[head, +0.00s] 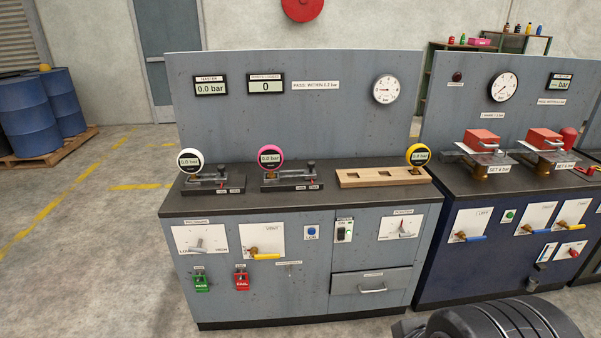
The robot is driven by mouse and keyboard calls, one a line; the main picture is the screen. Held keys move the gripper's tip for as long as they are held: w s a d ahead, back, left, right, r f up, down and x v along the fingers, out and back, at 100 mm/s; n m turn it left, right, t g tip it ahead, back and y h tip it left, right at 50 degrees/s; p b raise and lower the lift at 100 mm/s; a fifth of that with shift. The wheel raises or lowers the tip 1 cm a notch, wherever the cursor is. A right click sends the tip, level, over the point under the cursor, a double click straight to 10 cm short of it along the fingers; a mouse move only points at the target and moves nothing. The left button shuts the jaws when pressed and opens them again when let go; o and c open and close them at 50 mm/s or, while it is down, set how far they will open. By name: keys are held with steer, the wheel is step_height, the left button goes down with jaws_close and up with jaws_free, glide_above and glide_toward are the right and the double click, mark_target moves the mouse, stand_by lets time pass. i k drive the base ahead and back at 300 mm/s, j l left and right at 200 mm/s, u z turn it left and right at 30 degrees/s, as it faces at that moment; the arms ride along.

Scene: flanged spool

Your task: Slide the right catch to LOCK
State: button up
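On the grey bench, a right fixture (291,186) has a dark base and holds a pink-ringed gauge (270,157). A small dark catch (311,168) stands at its right end, above two small labels too small to read. A similar left fixture (215,191) holds a white gauge (189,160) and has its own catch (223,168). I cannot tell which label either catch stands at. My gripper is not in view.
A wooden block (380,177) with square recesses and a yellow gauge (418,155) stand right of the fixtures. The bench front carries valves and a drawer (371,282). A blue bench (480,235) with red-topped fixtures stands at right.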

mark_target(311, 174)
steer(key=i+z, duration=0.15)
steer(key=i, duration=0.5)
steer(key=i+z, duration=0.1)
steer(key=i, duration=0.55)
steer(key=i+j+z, duration=0.15)
steer(key=i, duration=0.5)
steer(key=i+j+z, duration=0.15)
steer(key=i, duration=0.5)
